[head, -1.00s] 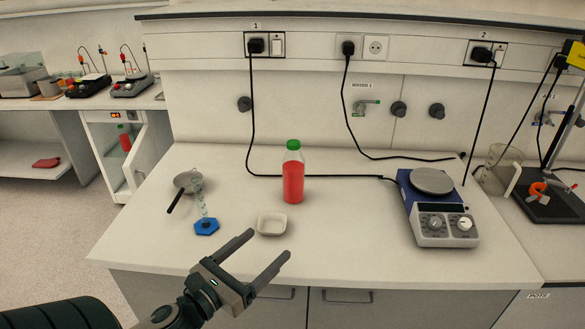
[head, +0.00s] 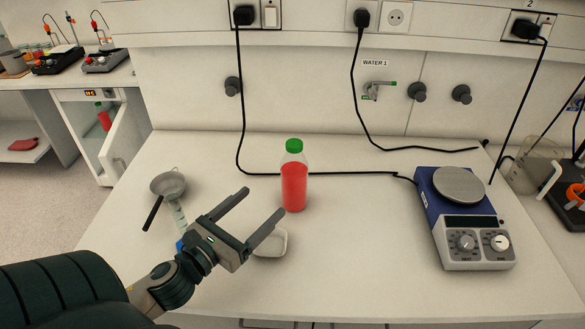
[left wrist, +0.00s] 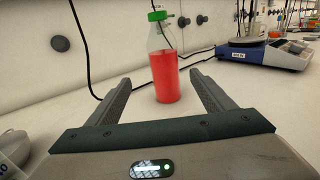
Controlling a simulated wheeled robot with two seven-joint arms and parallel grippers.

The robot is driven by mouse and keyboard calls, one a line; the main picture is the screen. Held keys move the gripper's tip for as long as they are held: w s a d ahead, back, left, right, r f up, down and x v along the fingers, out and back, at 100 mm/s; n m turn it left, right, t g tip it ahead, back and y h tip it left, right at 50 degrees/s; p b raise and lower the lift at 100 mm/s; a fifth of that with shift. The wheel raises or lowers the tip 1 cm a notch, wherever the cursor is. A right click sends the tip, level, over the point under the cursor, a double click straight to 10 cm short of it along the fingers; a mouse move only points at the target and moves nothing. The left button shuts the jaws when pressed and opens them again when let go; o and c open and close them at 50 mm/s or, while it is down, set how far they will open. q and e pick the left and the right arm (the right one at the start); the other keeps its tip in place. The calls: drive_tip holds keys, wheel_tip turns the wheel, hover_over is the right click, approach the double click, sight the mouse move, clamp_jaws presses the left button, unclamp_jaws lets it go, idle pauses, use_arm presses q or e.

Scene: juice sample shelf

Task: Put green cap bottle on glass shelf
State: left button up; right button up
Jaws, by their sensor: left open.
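The green cap bottle (head: 294,180), filled with red liquid, stands upright on the white bench (head: 345,280). In the left wrist view the bottle (left wrist: 164,70) stands ahead, between the lines of the two fingers and beyond their tips. My left gripper (head: 263,203) is open and empty, its fingers pointing toward the bottle from the near left, apart from it. It also shows in the left wrist view (left wrist: 161,88). A second red bottle with a green cap (head: 104,117) stands inside an open cabinet (head: 122,125) at the back left. I cannot make out a glass shelf for certain. My right gripper is not in view.
A white dish (head: 272,243) sits just behind the left gripper's fingers. A strainer (head: 168,184) and a partly hidden cylinder with a blue base (head: 181,245) are to the left. A blue hotplate (head: 463,220) stands right. A black cable (head: 345,173) runs behind the bottle.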

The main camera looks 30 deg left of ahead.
sight(283, 183)
use_arm(q)
drive_tip(key=shift+r, duration=0.1)
drive_tip(key=w+p, duration=0.1)
drive_tip(key=w, duration=0.2)
drive_tip(key=w+p, duration=0.2)
drive_tip(key=w, duration=0.2)
drive_tip(key=w+p, duration=0.1)
drive_tip(key=w, duration=0.3)
drive_tip(key=shift+w+d+r, duration=0.1)
drive_tip(key=shift+w+d, duration=0.05)
drive_tip(key=shift+d, duration=0.15)
drive_tip(key=shift+w+p, duration=0.3)
drive_tip(key=shift+w, duration=0.15)
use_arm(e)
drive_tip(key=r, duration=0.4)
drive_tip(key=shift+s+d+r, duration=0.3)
